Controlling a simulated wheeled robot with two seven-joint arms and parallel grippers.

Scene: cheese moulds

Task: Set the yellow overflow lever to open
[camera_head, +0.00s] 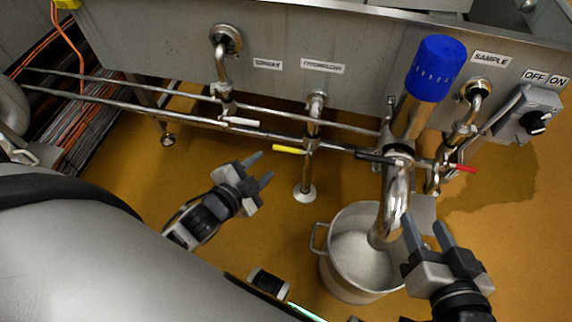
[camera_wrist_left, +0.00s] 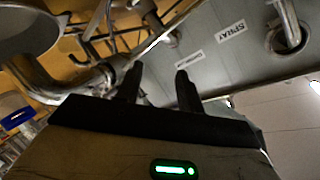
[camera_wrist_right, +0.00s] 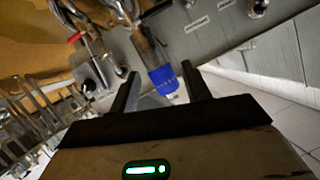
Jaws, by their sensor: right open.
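The yellow overflow lever (camera_head: 290,150) sits on the vertical overflow pipe (camera_head: 313,125) below the overflow label (camera_head: 322,66). The lever sticks out to the left, roughly crosswise to its pipe. My left gripper (camera_head: 259,169) is below and left of the lever, apart from it, with its fingers spread and empty. In the left wrist view its fingers (camera_wrist_left: 158,82) point toward the steel tank wall; I cannot make out the yellow lever there. My right gripper (camera_head: 422,221) is open and empty beside the thick bent pipe, above the pot's right side.
A white-handled lever (camera_head: 240,121) is left of the overflow pipe. A black-handled lever (camera_head: 377,157) and a red one (camera_head: 460,168) are to the right. A steel pot (camera_head: 338,283) stands under the thick pipe. Horizontal rails (camera_head: 150,105) run along the tank.

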